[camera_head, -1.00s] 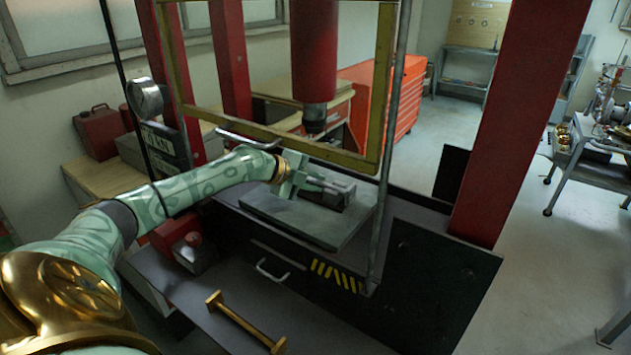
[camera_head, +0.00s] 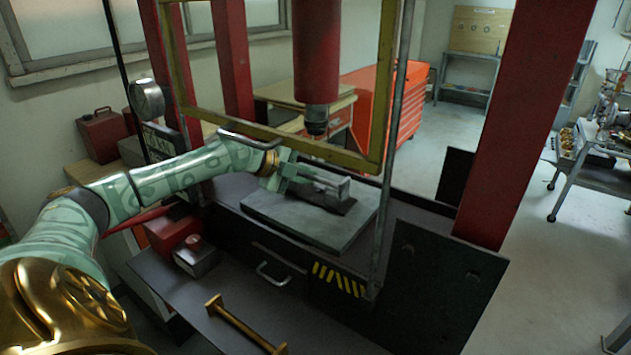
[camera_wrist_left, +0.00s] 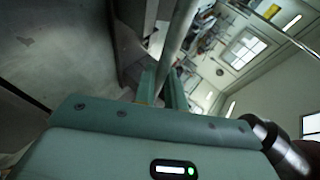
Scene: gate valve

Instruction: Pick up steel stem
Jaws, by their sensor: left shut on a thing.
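The steel stem (camera_wrist_left: 181,28) is a plain grey rod. In the left wrist view it runs from the top edge down between the two green fingers of my left gripper (camera_wrist_left: 160,80). In the head view this gripper (camera_head: 300,175) is over the grey press bed plate (camera_head: 285,222), beside a dark block (camera_head: 330,202) with a light upright end. The gripper is shut on the stem. In the head view the stem is thin and partly hidden by the fingers, so I cannot tell its clearance from the block. My right gripper is not in view.
A red press ram (camera_head: 317,55) hangs above the plate. A yellow guard frame (camera_head: 345,158) and a thin grey post (camera_head: 393,150) stand close to my left arm. A red pillar (camera_head: 515,130) stands at right. A brass bar (camera_head: 245,325) lies on the front shelf.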

